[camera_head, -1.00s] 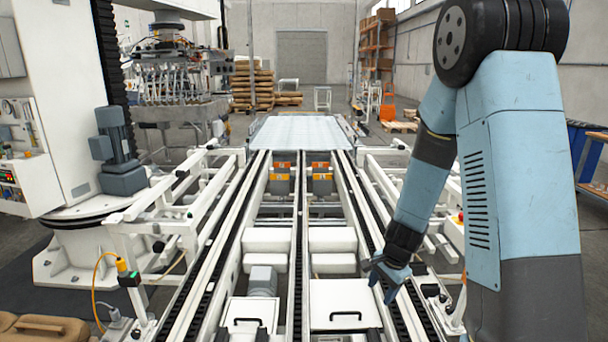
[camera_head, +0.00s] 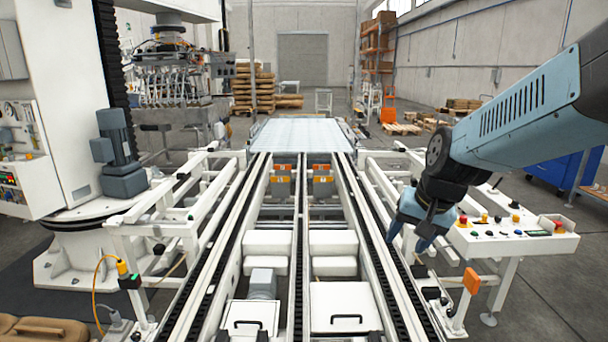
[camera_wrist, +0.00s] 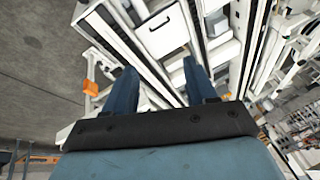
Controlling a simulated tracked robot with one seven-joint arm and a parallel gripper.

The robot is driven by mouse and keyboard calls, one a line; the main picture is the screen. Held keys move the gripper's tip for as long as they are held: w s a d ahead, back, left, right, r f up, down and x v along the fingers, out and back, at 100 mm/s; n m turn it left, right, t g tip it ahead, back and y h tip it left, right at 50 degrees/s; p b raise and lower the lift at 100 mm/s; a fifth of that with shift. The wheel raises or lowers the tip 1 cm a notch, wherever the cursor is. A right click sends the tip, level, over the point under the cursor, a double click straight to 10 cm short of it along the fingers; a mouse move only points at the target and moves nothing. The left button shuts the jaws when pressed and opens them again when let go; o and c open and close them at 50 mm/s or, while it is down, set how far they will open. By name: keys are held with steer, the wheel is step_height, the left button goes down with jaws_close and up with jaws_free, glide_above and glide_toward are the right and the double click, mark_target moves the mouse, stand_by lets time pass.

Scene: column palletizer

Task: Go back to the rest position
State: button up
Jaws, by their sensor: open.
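My gripper (camera_head: 405,240) is at the right side of the conveyor in the head view, above the right-hand rail and left of the control panel. Its fingers point down. In the wrist view my gripper (camera_wrist: 160,85) has its two blue fingers spread apart with nothing between them. The conveyor (camera_wrist: 160,55) with its rails and white covers lies beyond the fingertips. My blue arm reaches in from the right edge of the head view.
A control panel (camera_head: 515,236) with coloured buttons stands right of the conveyor, close to my gripper. A column machine (camera_head: 60,100) stands on the left. The conveyor (camera_head: 300,210) bears no boxes in view. Pallets (camera_head: 252,88) are stacked at the back.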

steer(key=s+d+r+n+t+h, duration=0.1)
steer(key=s+d+r+n, duration=0.1)
steer(key=s+r, duration=0.5)
steer(key=shift+s+d+r+n+t+h, duration=0.35)
steer(key=shift+s+n, duration=0.35)
steer(key=shift+s, duration=1.45)
steer(key=shift+f, duration=0.1)
